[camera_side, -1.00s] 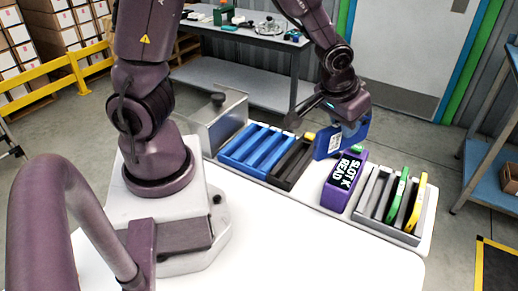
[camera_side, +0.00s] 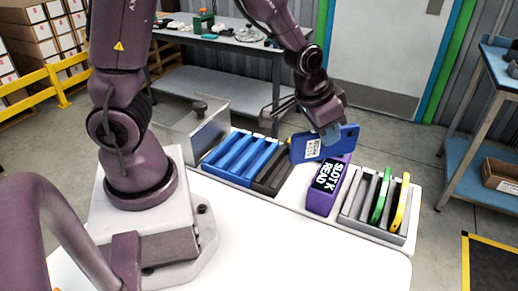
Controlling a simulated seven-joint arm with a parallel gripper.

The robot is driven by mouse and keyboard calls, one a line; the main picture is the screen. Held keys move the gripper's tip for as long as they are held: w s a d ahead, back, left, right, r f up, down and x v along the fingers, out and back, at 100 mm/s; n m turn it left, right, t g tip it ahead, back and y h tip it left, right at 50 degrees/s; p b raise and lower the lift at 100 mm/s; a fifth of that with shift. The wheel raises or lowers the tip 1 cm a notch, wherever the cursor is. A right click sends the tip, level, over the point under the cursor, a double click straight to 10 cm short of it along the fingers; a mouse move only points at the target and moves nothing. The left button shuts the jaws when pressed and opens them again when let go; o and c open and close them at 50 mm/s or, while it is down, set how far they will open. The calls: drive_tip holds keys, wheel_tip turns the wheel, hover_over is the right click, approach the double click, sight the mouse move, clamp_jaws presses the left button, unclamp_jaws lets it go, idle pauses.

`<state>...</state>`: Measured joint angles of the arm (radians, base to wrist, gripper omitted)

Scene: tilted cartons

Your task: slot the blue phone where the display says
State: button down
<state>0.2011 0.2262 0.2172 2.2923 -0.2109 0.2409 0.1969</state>
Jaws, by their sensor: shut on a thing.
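My gripper (camera_side: 328,128) is shut on the blue phone (camera_side: 336,142), which has a white label on its face. It holds the phone tilted, above the gap between the black rack and the purple display. The purple display (camera_side: 318,198) reads "SLOT K READ" in white on black. The black slotted rack (camera_side: 272,179) is partly hidden behind the phone. The blue slotted rack (camera_side: 228,164) stands to its left. The grey slotted rack (camera_side: 369,228) at the right holds a green phone (camera_side: 380,197) and a yellow phone (camera_side: 402,203).
The white table (camera_side: 290,250) is bare in front of the racks. A grey workbench (camera_side: 240,50) stands behind.

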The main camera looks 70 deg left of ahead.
drive_tip(key=s+a+f+n+y, duration=0.1)
drive_tip(key=s+a+f+n, duration=0.25)
drive_tip(key=a, duration=0.35)
drive_tip(key=s+a+f+n+g+y, duration=0.1)
drive_tip(key=s+a+f+n, duration=0.2)
drive_tip(key=s+a, duration=0.3)
drive_tip(key=s+a+f+n+y, duration=0.1)
drive_tip(key=s+a+f+n, duration=0.2)
drive_tip(key=a, duration=0.5)
drive_tip(key=shift+m, duration=0.25)
drive_tip(key=shift+f, duration=2.1)
drive_tip(key=shift+f, duration=0.35)
drive_tip(key=c, duration=1)
unclamp_jaws()
drive_tip(key=shift+s+d+r, duration=0.1)
drive_tip(key=shift+w+a+r+v, duration=0.25)
drive_tip(key=shift+w+v, duration=0.1)
drive_tip(key=shift+v, duration=1.55)
drive_tip(key=shift+w+a+r+v, duration=0.1)
drive_tip(key=shift+w+a+v, duration=0.25)
drive_tip(key=shift+v, duration=1.5)
drive_tip(key=shift+w+a+r+v, duration=0.2)
drive_tip(key=shift+w+v, duration=0.15)
drive_tip(key=shift+v, duration=1.55)
